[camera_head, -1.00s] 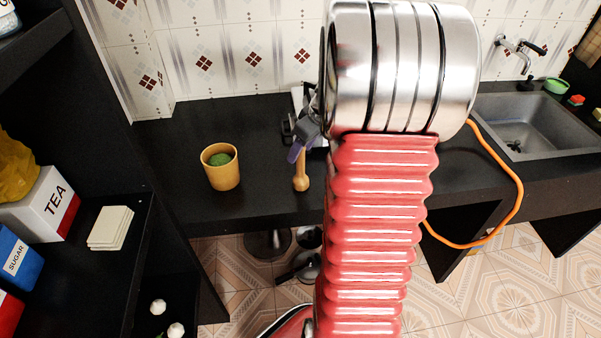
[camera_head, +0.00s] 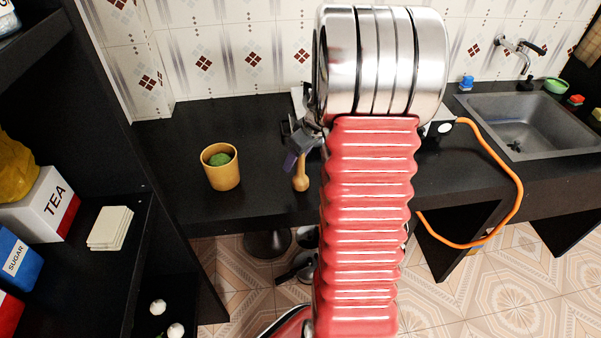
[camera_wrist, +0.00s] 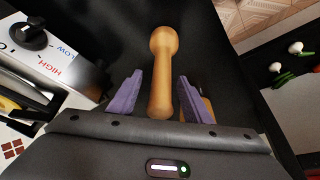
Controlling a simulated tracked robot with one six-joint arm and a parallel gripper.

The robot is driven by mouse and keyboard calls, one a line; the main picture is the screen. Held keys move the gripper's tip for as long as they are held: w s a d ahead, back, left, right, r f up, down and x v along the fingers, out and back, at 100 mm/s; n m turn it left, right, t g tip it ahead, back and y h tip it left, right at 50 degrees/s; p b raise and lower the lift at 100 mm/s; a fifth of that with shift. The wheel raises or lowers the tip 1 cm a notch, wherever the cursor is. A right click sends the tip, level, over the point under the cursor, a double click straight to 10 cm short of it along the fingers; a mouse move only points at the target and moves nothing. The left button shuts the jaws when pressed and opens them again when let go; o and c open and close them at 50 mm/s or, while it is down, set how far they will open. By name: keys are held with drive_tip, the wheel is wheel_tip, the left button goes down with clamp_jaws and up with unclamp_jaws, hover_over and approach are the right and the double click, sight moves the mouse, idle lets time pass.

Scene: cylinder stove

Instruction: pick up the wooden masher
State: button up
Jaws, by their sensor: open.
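The wooden masher (camera_wrist: 162,78) lies in the wrist view between the two purple fingers of my gripper (camera_wrist: 158,97). Its rounded end points away from the gripper body, and its other end is close to the gripper body. The fingers are open, with dark gaps visible on both sides of the masher. In the head view the masher (camera_head: 301,178) shows upright on the black counter, just below my gripper (camera_head: 293,160). Its upper part is partly hidden there by the gripper.
A yellow cup (camera_head: 221,172) with something green in it stands left of the masher on the counter (camera_head: 260,120). The stove (camera_wrist: 50,55) with a black knob is close on the left in the wrist view. A sink (camera_head: 540,125) is at right.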

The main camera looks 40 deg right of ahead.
drive_tip(key=shift+c, duration=0.6)
clamp_jaws()
drive_tip(key=shift+r, duration=0.1)
wheel_tip(320, 180, up, 10)
drive_tip(key=shift+f, duration=0.1)
idle(0.4)
drive_tip(key=shift+a, duration=0.1)
idle(0.4)
